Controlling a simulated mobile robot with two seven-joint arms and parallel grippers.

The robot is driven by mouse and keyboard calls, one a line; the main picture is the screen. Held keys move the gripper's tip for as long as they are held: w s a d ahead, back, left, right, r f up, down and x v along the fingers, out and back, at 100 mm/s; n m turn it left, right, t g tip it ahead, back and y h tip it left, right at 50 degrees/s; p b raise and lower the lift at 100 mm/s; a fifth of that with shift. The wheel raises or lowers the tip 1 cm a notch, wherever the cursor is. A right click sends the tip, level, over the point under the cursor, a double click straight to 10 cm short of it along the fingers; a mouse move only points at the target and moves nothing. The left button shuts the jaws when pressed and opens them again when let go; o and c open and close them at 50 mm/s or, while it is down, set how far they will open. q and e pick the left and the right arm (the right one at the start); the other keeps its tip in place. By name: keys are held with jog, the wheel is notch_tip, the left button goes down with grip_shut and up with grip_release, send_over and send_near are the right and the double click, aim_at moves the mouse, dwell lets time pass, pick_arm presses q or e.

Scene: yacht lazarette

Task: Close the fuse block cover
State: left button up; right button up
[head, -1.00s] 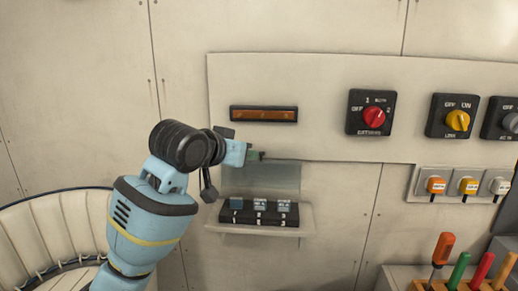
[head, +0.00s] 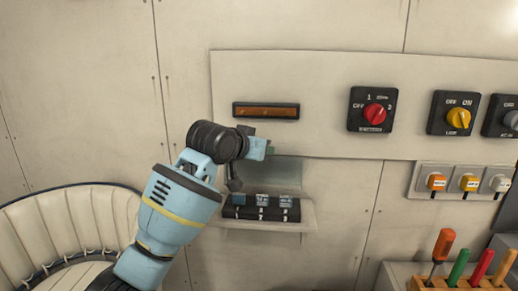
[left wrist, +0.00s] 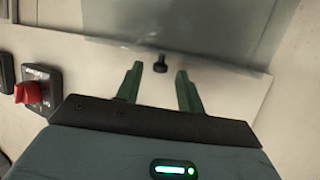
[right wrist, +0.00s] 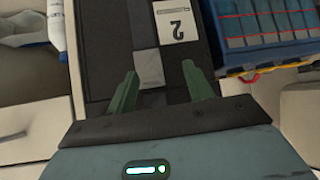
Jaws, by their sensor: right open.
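The fuse block (head: 262,213), a dark base with several numbered fuses, sits on a small wall shelf. Its clear grey cover (head: 278,171) stands raised above and behind the fuses; it also fills the top of the left wrist view (left wrist: 190,28). My left gripper (head: 268,150) is at the cover's upper edge. My right gripper (right wrist: 160,69) is open and empty, away from the fuse block.
A red rotary switch (head: 375,113), a yellow one (head: 458,117) and an amber strip (head: 266,111) are on the panel. A tool rack (head: 462,283) stands lower right.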

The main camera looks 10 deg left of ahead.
pick_arm(q)
jog(key=shift+w+d, duration=0.1)
jog(key=shift+w, duration=0.05)
grip_shut()
jog(key=shift+f, duration=0.15)
